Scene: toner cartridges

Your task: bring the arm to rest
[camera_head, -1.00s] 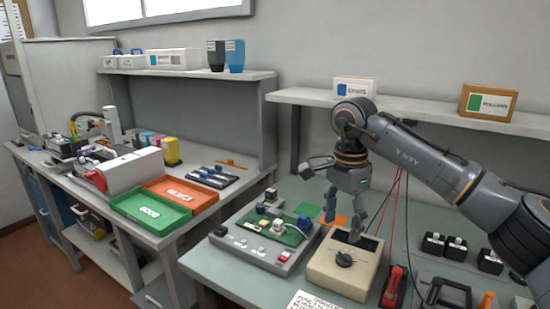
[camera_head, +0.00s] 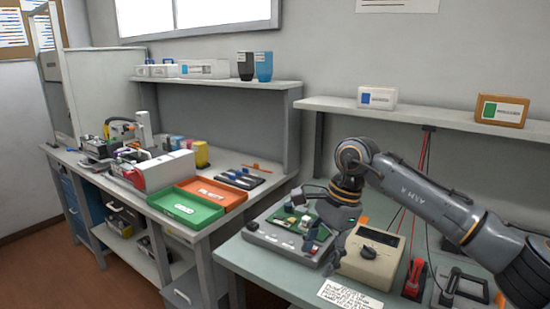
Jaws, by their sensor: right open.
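My right arm comes in from the right side of the head view. Its gripper (camera_head: 343,248) points down over the right bench, in front of the gap between the grey test board (camera_head: 286,243) and the beige meter box (camera_head: 370,257). The fingers are apart and nothing shows between them. The gripper hides part of the green circuit plate on the test board and the left edge of the meter box. I cannot tell whether the fingertips touch anything. My left gripper is not in view.
The left bench holds an orange tray (camera_head: 211,193), a green tray (camera_head: 186,208) and a grey and red machine (camera_head: 155,172). Wall shelves carry boxes, among them a brown-framed one (camera_head: 502,111). A red clamp (camera_head: 415,278) stands right of the meter box. A paper note (camera_head: 350,294) lies at the bench's front.

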